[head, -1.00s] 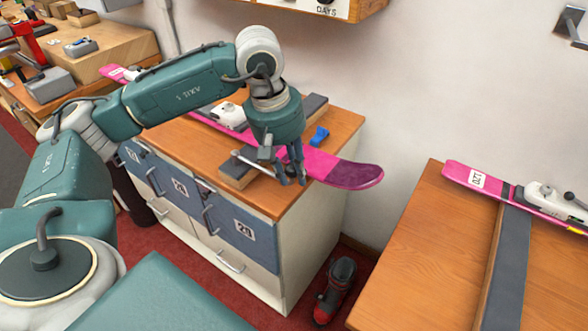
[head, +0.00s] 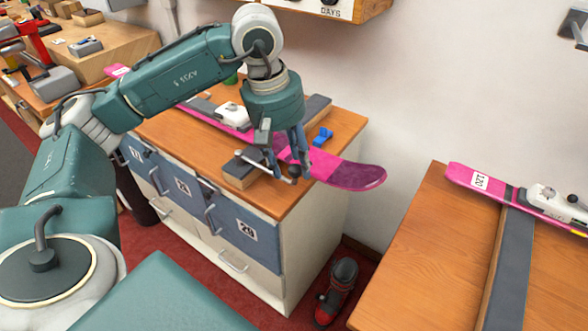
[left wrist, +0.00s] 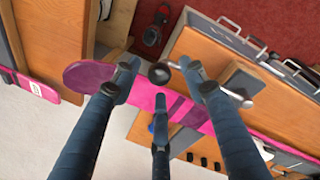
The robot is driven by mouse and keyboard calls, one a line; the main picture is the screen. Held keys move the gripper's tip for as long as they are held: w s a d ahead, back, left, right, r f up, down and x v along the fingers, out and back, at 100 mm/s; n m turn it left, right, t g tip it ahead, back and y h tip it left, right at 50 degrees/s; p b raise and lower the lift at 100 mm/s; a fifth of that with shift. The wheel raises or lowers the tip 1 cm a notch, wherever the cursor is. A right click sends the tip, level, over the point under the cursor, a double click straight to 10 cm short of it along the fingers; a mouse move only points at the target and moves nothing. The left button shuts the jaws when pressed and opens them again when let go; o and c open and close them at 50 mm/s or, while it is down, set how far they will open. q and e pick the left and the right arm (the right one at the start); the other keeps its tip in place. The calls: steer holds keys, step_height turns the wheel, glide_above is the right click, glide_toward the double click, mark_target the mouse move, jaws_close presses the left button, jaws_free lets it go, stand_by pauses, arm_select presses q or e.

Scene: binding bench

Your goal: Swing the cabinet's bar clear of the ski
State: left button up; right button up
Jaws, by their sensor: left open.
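The bar (head: 258,164) is a thin metal rod with a dark ball knob (head: 295,171), low over the front of the cabinet (head: 263,255). The pink ski (head: 350,174) lies across the cabinet top, its rounded tip past the right edge. My left gripper (head: 289,168) is open, its fingers pointing down around the knob end, close to the ski. In the left wrist view the knob (left wrist: 160,74) shows between the spread fingers, beside the ski (left wrist: 92,77). I cannot tell whether any finger touches the bar. My right gripper is out of view.
A blue clip (head: 322,136) lies on the cabinet top behind the ski. A boot (head: 340,287) stands on the red floor between the cabinet and a second bench (head: 425,262), which holds another pink ski (head: 480,181). Wall shelf (head: 365,10) above.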

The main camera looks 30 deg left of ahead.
arm_select(q)
step_height(320, 180, up, 8)
steer(key=s, duration=0.1)
steer(key=shift+s+a+r, duration=0.2)
steer(key=shift+s+a, duration=0.05)
steer(key=shift+a, duration=0.2)
